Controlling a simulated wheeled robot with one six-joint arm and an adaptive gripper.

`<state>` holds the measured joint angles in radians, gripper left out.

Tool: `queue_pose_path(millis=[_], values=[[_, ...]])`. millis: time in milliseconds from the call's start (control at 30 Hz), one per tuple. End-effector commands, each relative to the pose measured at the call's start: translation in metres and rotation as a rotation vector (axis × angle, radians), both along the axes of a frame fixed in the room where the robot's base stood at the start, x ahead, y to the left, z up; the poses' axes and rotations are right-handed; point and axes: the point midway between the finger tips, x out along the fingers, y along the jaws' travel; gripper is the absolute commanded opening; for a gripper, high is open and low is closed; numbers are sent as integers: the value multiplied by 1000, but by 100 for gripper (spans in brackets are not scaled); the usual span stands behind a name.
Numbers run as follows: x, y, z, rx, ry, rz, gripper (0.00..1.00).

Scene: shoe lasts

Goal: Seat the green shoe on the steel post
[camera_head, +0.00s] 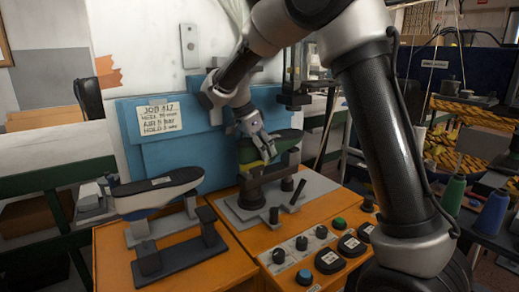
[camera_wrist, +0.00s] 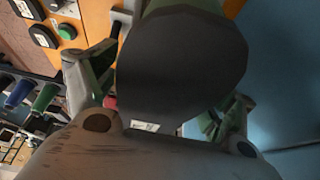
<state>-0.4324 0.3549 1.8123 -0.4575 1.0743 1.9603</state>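The green shoe (camera_head: 286,141) is in the middle of the head view, above the orange bench, with its dark underside large in the wrist view (camera_wrist: 180,55). My gripper (camera_head: 262,149) reaches it from the upper left. In the wrist view its fingers (camera_wrist: 160,95) lie along both sides of the shoe and appear closed on it. The dark steel post (camera_head: 251,190) stands on a grey plate directly below the shoe. The shoe looks roughly level and very close over the post's top; I cannot tell whether they touch.
Knobs and buttons, including a green button (camera_head: 339,222), line the bench's front right. A blue panel (camera_head: 170,150) with a job note stands close behind. Thread spools (camera_head: 453,194) are at right.

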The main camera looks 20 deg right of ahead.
Motion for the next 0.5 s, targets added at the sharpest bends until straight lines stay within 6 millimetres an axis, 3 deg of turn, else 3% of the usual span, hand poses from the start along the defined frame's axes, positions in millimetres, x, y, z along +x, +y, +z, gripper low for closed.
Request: queue_pose_path(millis=[267, 500], values=[[-1, 3, 5, 1, 0, 0, 84], [-6, 21, 49, 3, -4, 2, 84]])
